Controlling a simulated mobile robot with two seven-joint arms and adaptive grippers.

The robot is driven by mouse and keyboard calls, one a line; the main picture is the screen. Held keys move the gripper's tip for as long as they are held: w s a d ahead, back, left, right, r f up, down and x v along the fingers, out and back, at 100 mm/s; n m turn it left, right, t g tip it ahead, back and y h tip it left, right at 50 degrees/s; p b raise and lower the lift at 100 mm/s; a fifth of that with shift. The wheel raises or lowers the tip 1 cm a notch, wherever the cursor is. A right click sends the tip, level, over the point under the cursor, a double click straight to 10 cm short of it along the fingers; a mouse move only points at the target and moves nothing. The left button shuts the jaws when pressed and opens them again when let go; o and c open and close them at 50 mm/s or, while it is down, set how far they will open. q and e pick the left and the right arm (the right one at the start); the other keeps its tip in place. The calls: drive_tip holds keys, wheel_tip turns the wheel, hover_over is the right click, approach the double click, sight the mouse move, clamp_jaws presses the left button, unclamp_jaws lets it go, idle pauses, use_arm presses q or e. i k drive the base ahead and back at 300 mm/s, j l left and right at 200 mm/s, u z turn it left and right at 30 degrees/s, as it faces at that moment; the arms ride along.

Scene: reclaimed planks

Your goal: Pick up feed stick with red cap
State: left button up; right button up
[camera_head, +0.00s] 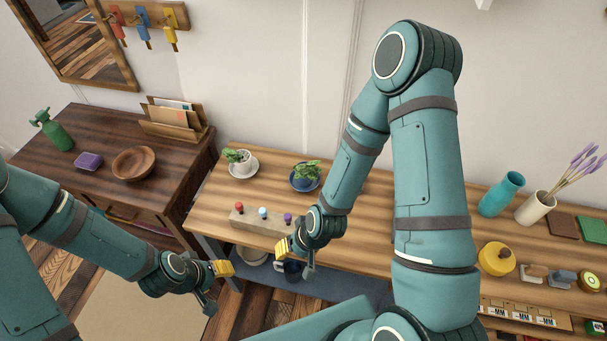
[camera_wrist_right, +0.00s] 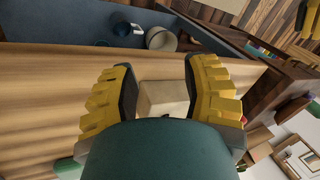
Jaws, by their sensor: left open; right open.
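The feed stick with the red cap (camera_head: 239,207) stands at the left end of a pale block (camera_head: 245,219) on the plank table. Only its cap and a little of the shaft show. A blue-capped stick (camera_head: 263,212) and a purple-capped stick (camera_head: 288,217) stand in the same block to its right. My right gripper (camera_head: 291,246) is open at the table's front edge, near the block's right end. In the right wrist view its open fingers (camera_wrist_right: 160,82) flank a pale block face (camera_wrist_right: 163,98), with no stick visible between them. My left gripper (camera_head: 219,277) is open and empty, lower left of the block.
Two potted plants (camera_head: 240,162) (camera_head: 305,174) stand behind the block. A teal vase (camera_head: 502,194) and a yellow round container (camera_head: 497,258) are on the right. A dark side table (camera_head: 100,200) with a wooden bowl (camera_head: 134,163) is at left. A blue lower shelf (camera_head: 330,285) lies below.

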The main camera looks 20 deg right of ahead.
sight(239, 207)
drive_tip(key=j+z, duration=0.1)
drive_tip(key=z, duration=0.7)
drive_tip(key=j+z, duration=0.1)
drive_tip(key=z, duration=0.3)
drive_tip(key=k+z, duration=0.1)
drive_tip(key=z, duration=0.3)
drive_tip(key=j, duration=0.6)
